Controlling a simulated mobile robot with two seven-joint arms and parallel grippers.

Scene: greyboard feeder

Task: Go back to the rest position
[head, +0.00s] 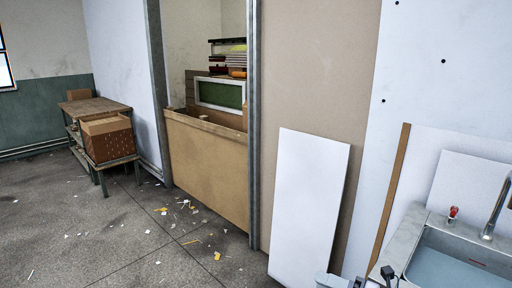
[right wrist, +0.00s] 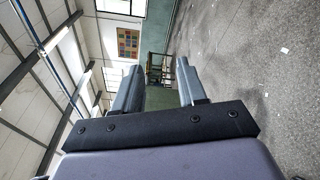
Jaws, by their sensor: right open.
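My right gripper (head: 358,282) just enters the bottom edge of the head view, in front of the white leaning board and left of the sink. Only small grey and dark parts of it show there. In the right wrist view its two grey fingers (right wrist: 160,88) stand well apart with nothing between them, so it is open and empty. That view is turned on its side, with the floor to the right. My left gripper is in neither view.
A metal sink (head: 413,250) with a red-handled tap is close at the lower right. A white board (head: 308,200) leans on the wall. A large cardboard bin (head: 208,165) fills an alcove. A carton (head: 107,138) sits on a bench at left. The littered floor (head: 130,240) is otherwise open.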

